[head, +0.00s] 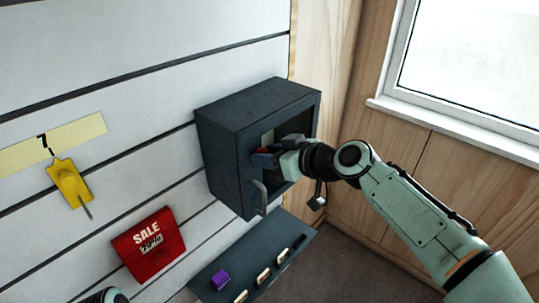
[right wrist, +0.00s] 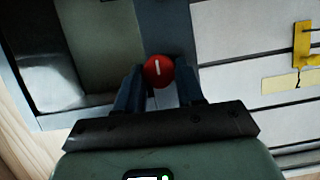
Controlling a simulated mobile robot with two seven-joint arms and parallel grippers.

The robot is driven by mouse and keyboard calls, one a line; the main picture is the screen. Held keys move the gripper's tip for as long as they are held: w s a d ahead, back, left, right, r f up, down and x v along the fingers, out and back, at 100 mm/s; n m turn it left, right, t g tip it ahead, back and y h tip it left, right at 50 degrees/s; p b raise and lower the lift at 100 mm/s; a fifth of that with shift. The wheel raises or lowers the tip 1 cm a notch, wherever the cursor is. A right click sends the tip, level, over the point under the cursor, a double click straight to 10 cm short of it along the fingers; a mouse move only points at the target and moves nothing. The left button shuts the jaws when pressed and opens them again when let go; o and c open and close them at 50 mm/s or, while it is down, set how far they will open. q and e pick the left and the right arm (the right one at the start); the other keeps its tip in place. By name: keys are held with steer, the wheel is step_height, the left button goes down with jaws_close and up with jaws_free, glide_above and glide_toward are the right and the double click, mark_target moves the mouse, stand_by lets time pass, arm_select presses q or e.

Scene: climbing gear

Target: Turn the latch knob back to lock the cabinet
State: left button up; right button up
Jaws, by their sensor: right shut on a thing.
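The dark grey cabinet (head: 235,150) is mounted on the slatted wall, with a metal handle (head: 261,197) on its front. The red latch knob (right wrist: 158,70) with a white line shows in the right wrist view. The line stands nearly upright in that picture. My right gripper (head: 262,158) is at the cabinet front, its dark fingers shut on the knob, one at each side. In the head view the gripper mostly hides the knob. My left gripper is not in view; only a small part of my left arm shows at the bottom left.
A yellow tool (head: 70,182) hangs on the wall beside a pale yellow strip (head: 80,130). A red SALE sign (head: 148,244) is lower down. A dark shelf (head: 255,262) below the cabinet holds a purple block (head: 220,279) and several small items. A window (head: 470,60) is at the right.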

steer(key=shift+w+d+f+m+g+y+b, duration=0.15)
steer(key=shift+m+g+y+b, duration=0.25)
steer(key=shift+m+y+b, duration=1.15)
steer(key=shift+w+d+f+m+g+y+p, duration=0.15)
steer(key=shift+m+g+y, duration=0.4)
steer(key=shift+m, duration=2.25)
steer(key=shift+w+d+f+m+g+y+b, duration=0.1)
steer(key=shift+f+m+g+y+b, duration=0.15)
steer(key=shift+m+y+b, duration=1.35)
steer(key=shift+m+h+p, duration=0.3)
steer(key=shift+m+p, duration=0.45)
steer(key=o, duration=1)
steer(key=b+v, duration=0.1)
steer(key=v, duration=1.2)
steer(key=shift+d+b, duration=0.15)
steer(key=shift+b, duration=0.2)
